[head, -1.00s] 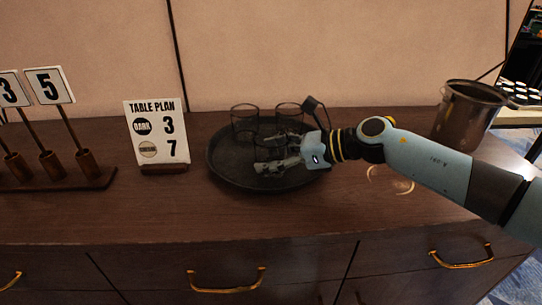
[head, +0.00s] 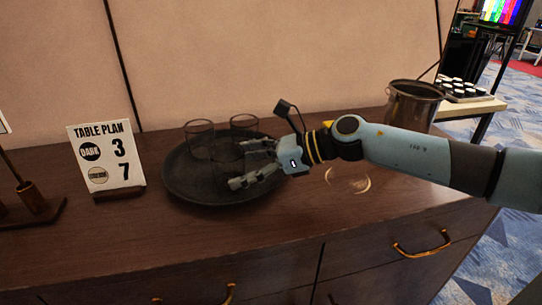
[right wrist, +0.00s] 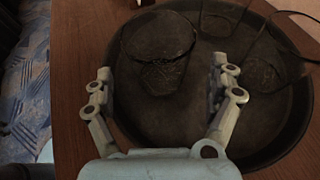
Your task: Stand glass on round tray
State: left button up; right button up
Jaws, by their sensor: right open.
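The round dark tray (head: 185,192) lies on the wooden sideboard. Two clear glasses stand upright at its back, a left one (head: 199,130) and a right one (head: 243,122). A third glass (head: 224,150) stands on the tray in front of them, faint against the dark surface. In the right wrist view this third glass (right wrist: 158,45) shows just beyond the fingertips. My right gripper (head: 240,166) comes in low over the tray from the right. It is open and empty, its fingers (right wrist: 161,72) spread apart with nothing held between them. My left gripper is out of view.
A table plan sign (head: 105,155) stands left of the tray. A dark metal bucket (head: 412,108) stands at the sideboard's right end. A pale ring-shaped mark (head: 348,181) shows on the wood beneath my right arm. The front of the sideboard top is clear.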

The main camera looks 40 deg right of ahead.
jog(key=v, duration=0.8)
jog(key=shift+a+p, duration=0.1)
jog(key=shift+p, duration=0.25)
jog(key=shift+s, duration=0.1)
